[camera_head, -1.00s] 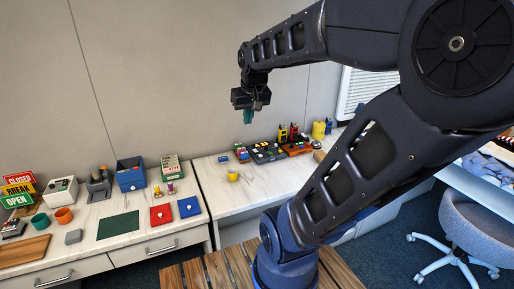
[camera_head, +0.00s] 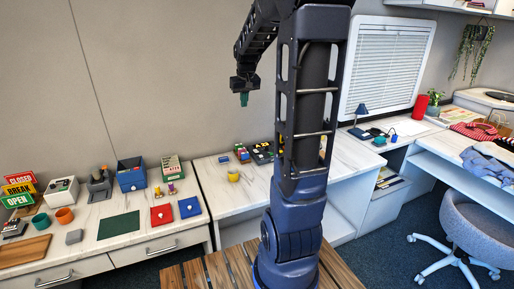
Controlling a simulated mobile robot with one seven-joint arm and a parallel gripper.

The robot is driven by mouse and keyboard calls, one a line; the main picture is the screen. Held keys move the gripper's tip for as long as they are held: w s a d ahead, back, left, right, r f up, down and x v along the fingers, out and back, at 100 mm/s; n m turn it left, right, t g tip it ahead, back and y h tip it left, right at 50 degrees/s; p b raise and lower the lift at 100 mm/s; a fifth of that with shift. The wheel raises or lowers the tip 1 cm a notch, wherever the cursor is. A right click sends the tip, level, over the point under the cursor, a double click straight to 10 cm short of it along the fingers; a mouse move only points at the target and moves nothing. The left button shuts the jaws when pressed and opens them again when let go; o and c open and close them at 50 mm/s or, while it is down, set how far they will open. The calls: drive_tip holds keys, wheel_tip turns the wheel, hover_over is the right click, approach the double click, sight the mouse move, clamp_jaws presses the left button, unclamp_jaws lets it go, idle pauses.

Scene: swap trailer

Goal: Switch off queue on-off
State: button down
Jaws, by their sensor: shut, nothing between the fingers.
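No label reading "queue" is legible, so I cannot tell which device carries the queue on-off switch. A white box with small controls (camera_head: 62,190) stands at the left of the counter, beside the CLOSED, BREAK and OPEN signs (camera_head: 18,189). A dark panel with coloured parts (camera_head: 261,154) lies at the back of the middle counter, partly hidden by my arm. My gripper (camera_head: 244,100) has teal fingertips pointing down. It is shut and empty, high in the air above the back of the middle counter, apart from everything.
My arm hides part of the middle counter. A blue bin (camera_head: 131,175), green mat (camera_head: 118,226), red box (camera_head: 162,214) and blue box (camera_head: 189,207) are left. A chair (camera_head: 478,228) stands right.

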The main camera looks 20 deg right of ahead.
drive_tip(key=w+d+f, duration=0.8)
drive_tip(key=w+f, duration=0.4)
drive_tip(key=w+d+f+g, duration=0.1)
drive_tip(key=w+d+f, duration=0.7)
drive_tip(key=w+f, duration=0.4)
drive_tip(key=shift+d+f, duration=0.1)
hover_over(257, 151)
drive_tip(key=f, duration=1.1)
drive_tip(key=shift+s+a+f, duration=0.15)
drive_tip(key=shift+a+f, duration=0.05)
drive_tip(key=shift+f, duration=0.2)
drive_tip(key=shift+s+f, duration=0.3)
drive_tip(key=shift+f, duration=0.55)
